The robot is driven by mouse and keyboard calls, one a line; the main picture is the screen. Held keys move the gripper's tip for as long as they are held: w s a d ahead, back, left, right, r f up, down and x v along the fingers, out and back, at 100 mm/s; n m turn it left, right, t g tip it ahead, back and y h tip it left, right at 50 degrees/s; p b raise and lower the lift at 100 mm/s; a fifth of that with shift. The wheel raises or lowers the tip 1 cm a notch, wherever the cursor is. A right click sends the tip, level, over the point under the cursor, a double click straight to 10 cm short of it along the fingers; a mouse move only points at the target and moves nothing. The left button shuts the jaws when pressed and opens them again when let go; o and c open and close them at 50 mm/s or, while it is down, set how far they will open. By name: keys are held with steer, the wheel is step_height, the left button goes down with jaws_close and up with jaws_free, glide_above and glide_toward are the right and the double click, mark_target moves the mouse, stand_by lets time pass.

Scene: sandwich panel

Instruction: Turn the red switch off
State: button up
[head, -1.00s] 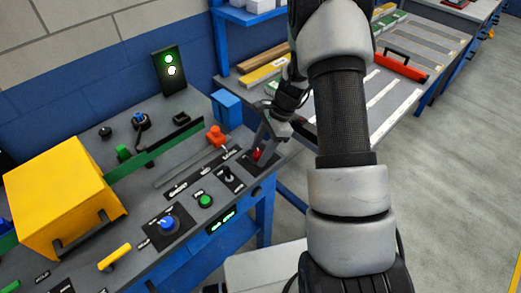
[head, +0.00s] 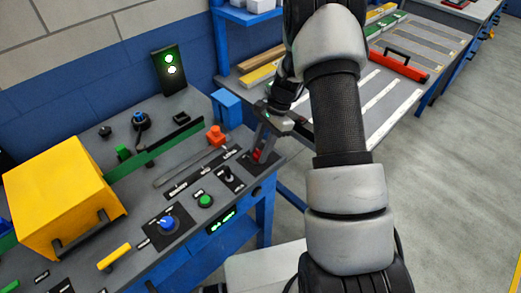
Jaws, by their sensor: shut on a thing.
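The red switch (head: 257,155) sits on a dark plate at the right end of the grey control panel (head: 190,103) in the head view. My gripper (head: 260,150) reaches down onto it from the upper right, its fingers at the red part. It is shut on the red switch. The fingers hide part of the switch, so its exact tilt is hard to tell.
Left of the red switch are a black toggle (head: 229,177), a green button (head: 205,201) and a blue knob (head: 167,224). An orange-red knob (head: 216,136) and a blue box (head: 227,107) stand behind. A large yellow box (head: 55,200) fills the panel's left.

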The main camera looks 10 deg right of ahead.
steer(key=n, duration=0.2)
steer(key=n+g+h, duration=0.1)
steer(key=n, duration=0.2)
steer(key=shift+w+a+n+g+b, duration=0.1)
steer(key=shift+w+n+g+b, duration=0.15)
steer(key=shift+n+g+b, duration=0.1)
steer(key=n+h, duration=0.1)
steer(key=n, duration=0.1)
steer(key=n+h, duration=0.1)
steer(key=n, duration=0.1)
steer(key=shift+a+n+g, duration=0.15)
steer(key=shift+n+g, duration=0.2)
steer(key=o, duration=1)
steer(key=v, duration=1.7)
steer(key=shift+w+r, duration=0.2)
